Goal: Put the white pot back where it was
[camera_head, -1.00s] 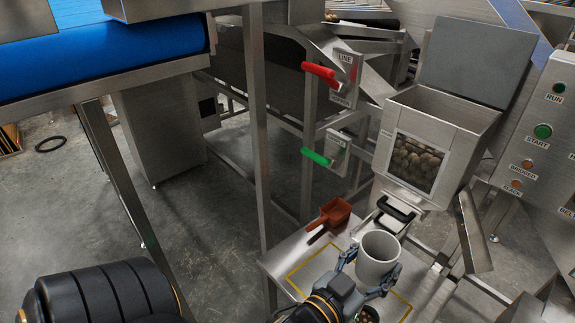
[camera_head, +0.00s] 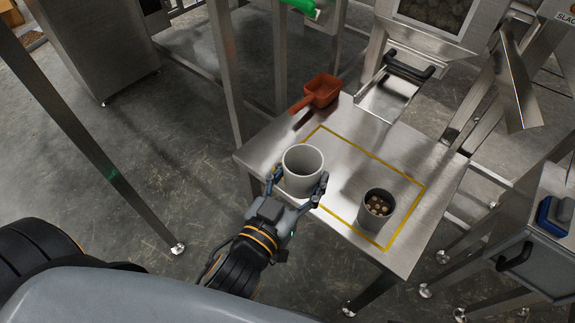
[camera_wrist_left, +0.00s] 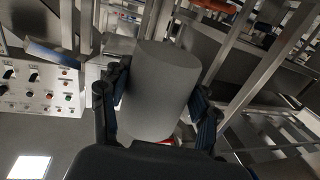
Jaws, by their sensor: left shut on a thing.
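The white pot (camera_head: 302,168) is upright and looks empty in the head view. My left gripper (camera_head: 298,190) is shut on it, one finger on each side. The pot is over the left part of the yellow outlined area on the steel table (camera_head: 262,150); I cannot tell whether its base touches the table. In the left wrist view the pot (camera_wrist_left: 160,90) fills the middle between the fingers of my left gripper (camera_wrist_left: 158,112). My right gripper is not in view.
A grey pot (camera_head: 375,212) with round brown pieces inside stands at the right of the yellow outline (camera_head: 400,172). A red-orange scoop (camera_head: 321,91) lies at the table's back left. A chute with a black handle (camera_head: 411,66) is behind. The outline's middle is clear.

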